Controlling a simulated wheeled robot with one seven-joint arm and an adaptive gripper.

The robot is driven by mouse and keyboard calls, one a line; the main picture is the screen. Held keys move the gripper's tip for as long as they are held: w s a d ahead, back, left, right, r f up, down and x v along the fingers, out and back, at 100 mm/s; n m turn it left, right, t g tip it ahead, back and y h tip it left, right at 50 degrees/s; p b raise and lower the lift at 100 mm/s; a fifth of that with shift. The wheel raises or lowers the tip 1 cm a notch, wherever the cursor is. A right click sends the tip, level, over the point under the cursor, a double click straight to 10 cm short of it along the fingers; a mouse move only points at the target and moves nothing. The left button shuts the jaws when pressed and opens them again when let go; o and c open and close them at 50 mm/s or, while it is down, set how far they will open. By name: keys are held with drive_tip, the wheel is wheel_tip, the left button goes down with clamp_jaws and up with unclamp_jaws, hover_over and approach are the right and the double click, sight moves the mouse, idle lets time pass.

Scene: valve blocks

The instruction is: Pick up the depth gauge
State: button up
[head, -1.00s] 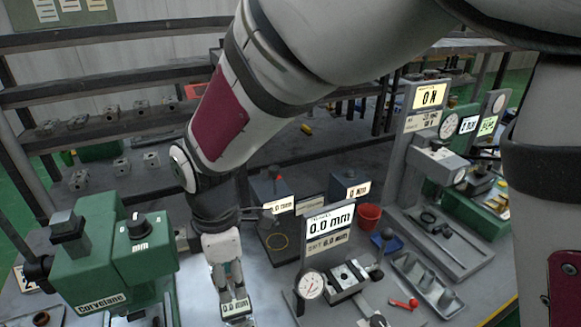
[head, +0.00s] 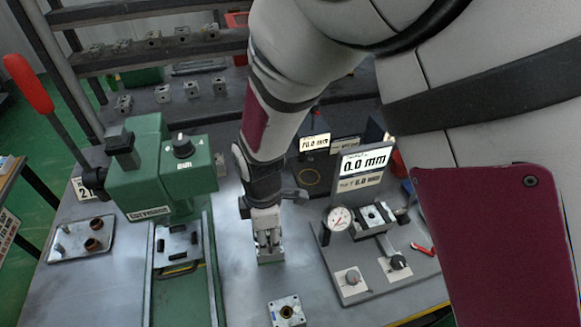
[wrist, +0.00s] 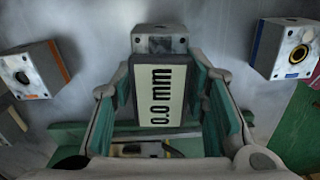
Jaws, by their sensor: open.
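The depth gauge (wrist: 158,92) is a grey upright body with a pale screen reading 0.0 mm, seen in the wrist view. My gripper (wrist: 160,80) is open, with teal-padded fingers on either side of the gauge. I cannot tell whether either pad touches it. In the head view my gripper (head: 268,245) points down, low over the bench, left of the gauge stand. The gauge's screen is not readable there; the fingers hide most of it.
A green press (head: 160,165) stands left. A display stand with a dial (head: 340,218) stands right. A square metal block (head: 287,312) lies in front. In the wrist view, blocks with orange (wrist: 35,68) and blue (wrist: 285,48) edges flank the gauge.

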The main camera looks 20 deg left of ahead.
drive_tip(key=shift+c, duration=0.6)
clamp_jaws()
